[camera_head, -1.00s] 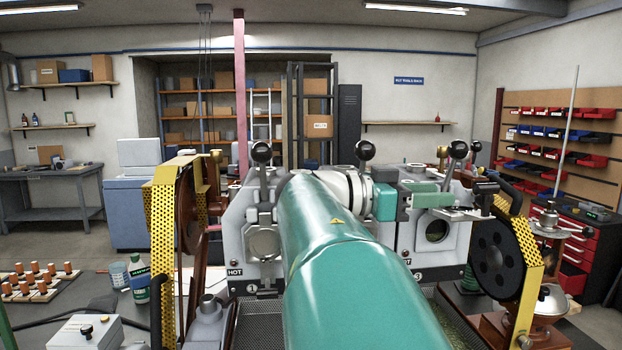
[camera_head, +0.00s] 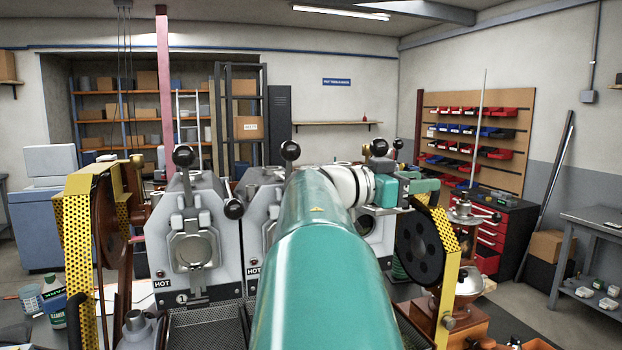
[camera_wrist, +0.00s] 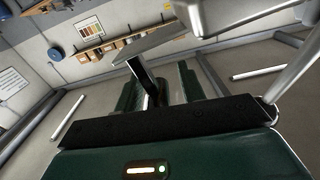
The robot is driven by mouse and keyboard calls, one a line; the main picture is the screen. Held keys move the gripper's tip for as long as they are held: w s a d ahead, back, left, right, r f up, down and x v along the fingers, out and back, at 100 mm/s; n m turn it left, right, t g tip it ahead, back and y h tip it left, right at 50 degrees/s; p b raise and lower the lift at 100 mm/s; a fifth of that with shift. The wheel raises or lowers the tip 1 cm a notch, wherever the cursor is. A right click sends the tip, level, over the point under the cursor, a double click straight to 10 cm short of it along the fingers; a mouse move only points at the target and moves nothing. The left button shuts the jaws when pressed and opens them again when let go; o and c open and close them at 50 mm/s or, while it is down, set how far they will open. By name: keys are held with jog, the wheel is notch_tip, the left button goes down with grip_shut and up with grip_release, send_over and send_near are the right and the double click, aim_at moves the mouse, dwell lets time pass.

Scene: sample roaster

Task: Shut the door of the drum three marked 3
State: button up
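Drum three (camera_head: 377,225) is a pale grey roaster front at the right end of the row in the head view. My teal arm covers its left part, and my wrist hangs over its top. A bit of its round front shows; I cannot tell how its door stands, and its number is hidden. My gripper (camera_head: 425,187) is at the end of the arm, right of drum three's visible front, above the black wheel. Its fingertips are not clear in the head view. The wrist view shows dark green and black parts close up, not the drum clearly.
Drum one (camera_head: 192,225), marked 1, and the middle drum (camera_head: 262,215) stand left of my arm, with black-knobbed levers. A black wheel (camera_head: 420,246) with a yellow guard (camera_head: 447,270) stands close below my gripper. A red tool cabinet (camera_head: 490,235) stands behind at the right.

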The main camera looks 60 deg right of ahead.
jog(key=shift+c, duration=0.4)
grip_shut()
jog(key=shift+s+f, duration=0.1)
jog(key=shift+f, duration=0.05)
notch_tip(320, 180, down, 15)
jog(key=m, duration=0.4)
jog(key=shift+r, duration=0.2)
jog(key=shift+s, duration=0.1)
